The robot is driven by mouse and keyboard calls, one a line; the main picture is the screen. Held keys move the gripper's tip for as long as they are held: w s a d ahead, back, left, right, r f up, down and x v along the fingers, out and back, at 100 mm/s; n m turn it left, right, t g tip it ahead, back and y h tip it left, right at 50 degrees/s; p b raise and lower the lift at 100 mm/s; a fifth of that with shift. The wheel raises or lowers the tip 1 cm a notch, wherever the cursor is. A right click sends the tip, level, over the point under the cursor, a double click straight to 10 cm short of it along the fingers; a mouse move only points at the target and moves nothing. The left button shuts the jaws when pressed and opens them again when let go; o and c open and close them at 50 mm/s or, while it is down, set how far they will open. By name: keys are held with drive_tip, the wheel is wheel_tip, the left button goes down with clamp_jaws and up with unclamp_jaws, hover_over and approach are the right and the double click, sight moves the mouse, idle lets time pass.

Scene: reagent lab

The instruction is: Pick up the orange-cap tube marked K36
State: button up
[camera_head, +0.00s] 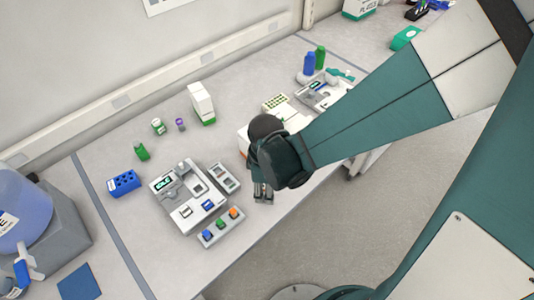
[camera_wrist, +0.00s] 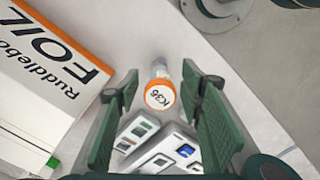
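The orange-cap tube (camera_wrist: 160,95) shows in the wrist view with "K36" on its white cap top, ringed in orange. Its clear body reaches away behind the cap, above the bench. It sits between the two green fingers of my gripper (camera_wrist: 163,100), with a visible gap to each finger. My gripper is open and points down. In the head view my gripper (camera_head: 263,192) is over the bench near its front edge, and I cannot make out the tube there.
An orange-and-white box marked FOIL (camera_wrist: 52,68) stands close to the left finger in the wrist view. A grey rack with coloured caps (camera_head: 221,228), a small tray (camera_head: 224,178) and a scale (camera_head: 183,200) are left of my gripper. Bare bench lies in front.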

drive_tip(key=shift+c, duration=0.6)
drive_tip(key=c, duration=0.7)
drive_tip(key=shift+o, duration=0.2)
drive_tip(key=shift+r, duration=0.2)
drive_tip(key=shift+r+p, duration=0.3)
drive_tip(key=shift+r, duration=4.5)
